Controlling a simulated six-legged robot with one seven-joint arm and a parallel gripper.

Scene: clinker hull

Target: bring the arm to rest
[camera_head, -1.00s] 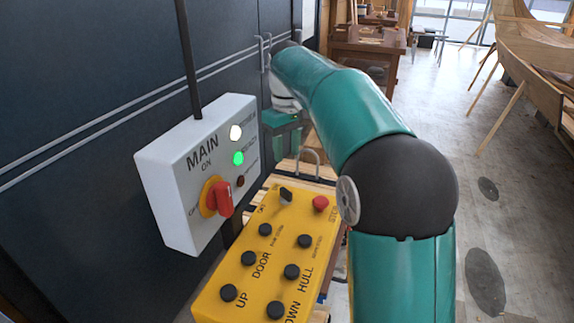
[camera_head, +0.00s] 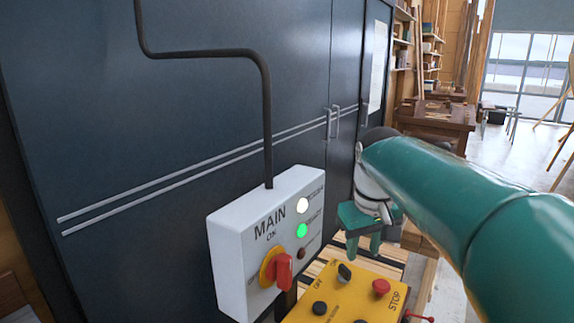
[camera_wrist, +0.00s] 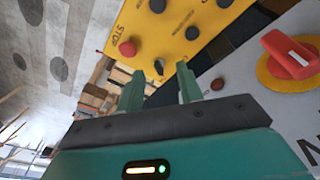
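My gripper (camera_head: 364,243) hangs with its fingers down, just right of the white main switch box and above the far end of the yellow control panel in the head view. In the wrist view my gripper (camera_wrist: 160,84) shows two green fingers well apart with nothing between them. My green arm (camera_head: 470,210) reaches in from the right side of the head view.
The white box (camera_head: 226,258) has a red rotary switch (camera_head: 284,270), a lit white lamp and a lit green lamp. The yellow panel (camera_head: 352,297) carries black buttons, a selector and a red stop button (camera_head: 381,287). Dark doors (camera_head: 200,110) stand behind.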

